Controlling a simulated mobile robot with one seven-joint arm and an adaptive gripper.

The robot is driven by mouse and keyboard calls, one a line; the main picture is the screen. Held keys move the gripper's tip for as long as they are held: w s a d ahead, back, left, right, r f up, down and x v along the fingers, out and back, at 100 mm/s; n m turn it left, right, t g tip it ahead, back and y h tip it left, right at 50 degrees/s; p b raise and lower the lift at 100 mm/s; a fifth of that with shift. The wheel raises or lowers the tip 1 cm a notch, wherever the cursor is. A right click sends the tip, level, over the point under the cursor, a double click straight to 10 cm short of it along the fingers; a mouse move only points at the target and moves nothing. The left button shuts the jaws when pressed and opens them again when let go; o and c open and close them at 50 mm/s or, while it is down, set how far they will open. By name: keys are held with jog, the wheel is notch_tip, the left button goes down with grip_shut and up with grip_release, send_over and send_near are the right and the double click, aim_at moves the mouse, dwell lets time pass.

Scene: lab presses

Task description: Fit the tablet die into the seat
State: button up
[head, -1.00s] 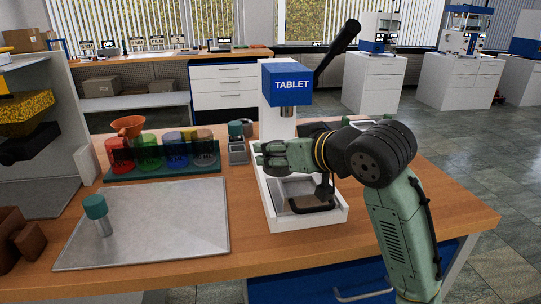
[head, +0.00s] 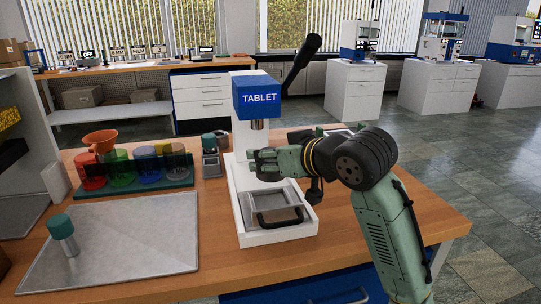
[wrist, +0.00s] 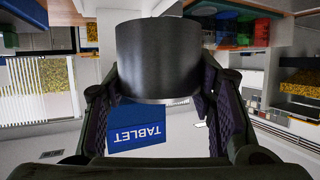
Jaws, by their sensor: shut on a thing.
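The tablet press (head: 258,98) has a blue head marked TABLET, a ram under it and a white frame. My gripper (head: 254,163) is in front of the press column, below the ram. In the wrist view, my gripper (wrist: 160,95) is shut on the tablet die (wrist: 160,58), a dark smooth cylinder between both fingers. The press head (wrist: 136,130) shows upside down beyond the die. In the head view the fingers hide most or all of the die. I cannot make out the seat; my gripper covers the area under the ram.
A metal tray (head: 130,240) with a teal-capped vial (head: 62,230) lies at left. A rack (head: 150,190) of coloured beakers and an orange funnel (head: 101,140) stand behind it. The press lever (head: 300,65) rises at back right.

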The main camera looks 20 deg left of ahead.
jog(key=shift+f+b, duration=1.8)
jog(key=shift+f, duration=0.95)
jog(key=shift+f+b, duration=0.35)
jog(key=shift+f, duration=0.8)
jog(key=o, duration=1.6)
jog(key=shift+o, duration=0.2)
jog(key=shift+d, duration=0.1)
jog(key=v, duration=1.2)
jog(key=shift+s, duration=0.1)
